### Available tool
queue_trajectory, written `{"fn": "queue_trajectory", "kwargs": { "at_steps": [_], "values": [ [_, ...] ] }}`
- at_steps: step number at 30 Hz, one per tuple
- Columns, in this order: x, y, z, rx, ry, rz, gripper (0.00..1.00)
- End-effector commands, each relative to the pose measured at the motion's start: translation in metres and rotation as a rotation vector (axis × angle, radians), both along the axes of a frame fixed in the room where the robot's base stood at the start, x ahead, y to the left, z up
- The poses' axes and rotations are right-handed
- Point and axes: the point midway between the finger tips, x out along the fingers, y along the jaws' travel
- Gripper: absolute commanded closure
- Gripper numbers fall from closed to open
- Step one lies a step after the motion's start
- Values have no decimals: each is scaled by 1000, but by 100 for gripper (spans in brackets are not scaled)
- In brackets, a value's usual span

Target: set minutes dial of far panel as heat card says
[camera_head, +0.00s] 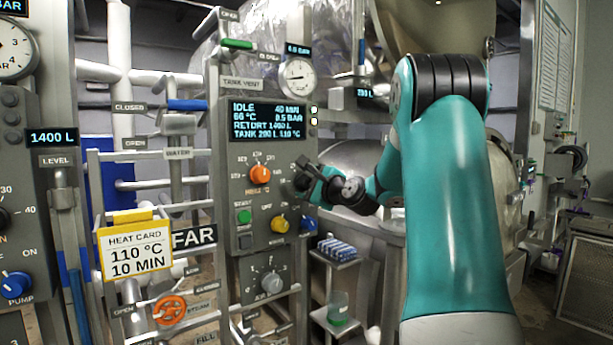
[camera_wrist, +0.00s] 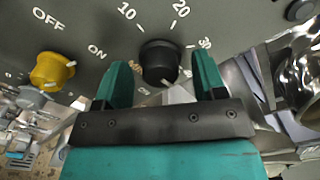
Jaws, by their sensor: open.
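The heat card (camera_head: 136,252) at the lower left of the head view reads 110 °C and 10 MIN. The far panel (camera_head: 245,190) stands mid-view beside a FAR sign (camera_head: 194,237). Its screen (camera_head: 268,121) reads IDLE, 40 MIN, 66 °C, 0.5 BAR. The minutes dial is a black knob (camera_wrist: 160,60) in the wrist view, with 10, 20 and 30 printed around it. My gripper (camera_wrist: 163,74) is open, one finger on each side of the knob; contact is unclear. In the head view my gripper (camera_head: 305,179) largely hides the dial. The knob's pointer is hard to make out.
An orange heat knob (camera_head: 260,174) sits left of my gripper. A green button (camera_head: 243,216), a yellow knob (camera_head: 279,224) and a blue knob (camera_head: 308,223) lie below. The yellow knob (camera_wrist: 50,70) shows left of my fingers in the wrist view, by OFF and ON.

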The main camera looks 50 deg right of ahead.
Motion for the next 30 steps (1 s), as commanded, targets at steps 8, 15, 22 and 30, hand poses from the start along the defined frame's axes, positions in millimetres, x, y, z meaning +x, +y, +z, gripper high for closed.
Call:
{"fn": "queue_trajectory", "kwargs": {
  "at_steps": [8, 15, 22, 30],
  "values": [
    [11, -2, 0, -1, 0, 0, 36],
    [10, -2, -1, -1, 0, 0, 54],
    [10, -2, -1, -1, 0, 0, 85],
    [10, -2, -3, -48, 12, 0, 85]
  ]
}}
